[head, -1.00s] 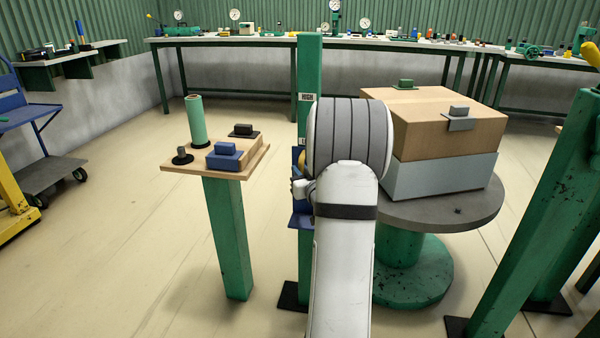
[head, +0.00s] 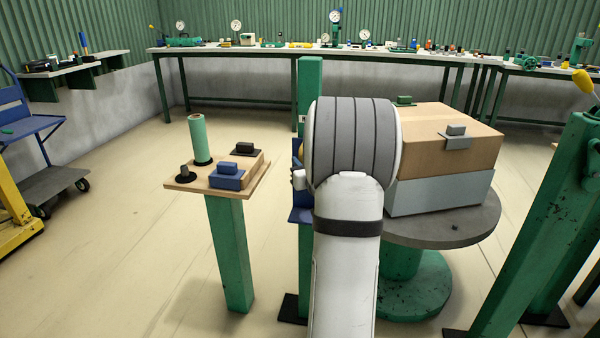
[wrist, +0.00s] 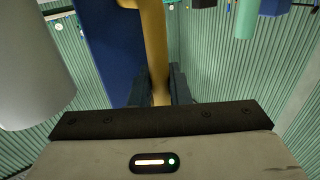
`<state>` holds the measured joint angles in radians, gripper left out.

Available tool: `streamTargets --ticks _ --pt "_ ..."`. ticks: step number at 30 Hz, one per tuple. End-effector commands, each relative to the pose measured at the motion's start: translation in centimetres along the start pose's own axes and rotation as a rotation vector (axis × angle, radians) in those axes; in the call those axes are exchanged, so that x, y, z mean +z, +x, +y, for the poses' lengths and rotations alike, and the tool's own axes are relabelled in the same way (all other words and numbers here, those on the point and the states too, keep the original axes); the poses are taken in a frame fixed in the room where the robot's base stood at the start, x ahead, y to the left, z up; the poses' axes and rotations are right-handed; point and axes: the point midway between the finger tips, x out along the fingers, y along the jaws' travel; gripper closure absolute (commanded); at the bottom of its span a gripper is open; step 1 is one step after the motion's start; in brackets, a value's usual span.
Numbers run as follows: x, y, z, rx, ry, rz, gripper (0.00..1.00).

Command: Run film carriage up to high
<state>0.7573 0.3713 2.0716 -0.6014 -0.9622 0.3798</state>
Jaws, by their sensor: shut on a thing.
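The film carriage is a blue plate (head: 300,214) on a green upright post (head: 311,80), mostly hidden behind my arm in the head view. Its top edge sits a little below a small white label (head: 301,119) on the post, which my wrist partly covers. In the wrist view, a gold-yellow bar (wrist: 155,45) runs beside the blue plate (wrist: 105,50). The dark fingers of my gripper (wrist: 158,84) are shut on this bar. In the head view, my fingers are hidden behind my wrist.
A pedestal shelf (head: 215,190) with a green tube (head: 200,139) and blocks stands left of the post. A round table (head: 450,225) with stacked boxes (head: 450,150) stands at right. Green frame legs (head: 535,230) are farther right. In the wrist view, a pale cylinder (wrist: 35,70) is close at left.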

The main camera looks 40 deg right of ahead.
Motion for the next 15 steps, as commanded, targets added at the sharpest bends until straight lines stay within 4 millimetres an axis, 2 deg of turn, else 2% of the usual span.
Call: streamTargets --ticks 1,6,15 --pt "-2.1 0.1 0.1 0.000 -0.004 0.015 1.00" --pt "-4.3 0.1 0.1 0.001 -0.003 0.014 1.00" --pt "-5.1 0.1 0.1 0.001 -0.003 0.016 1.00"
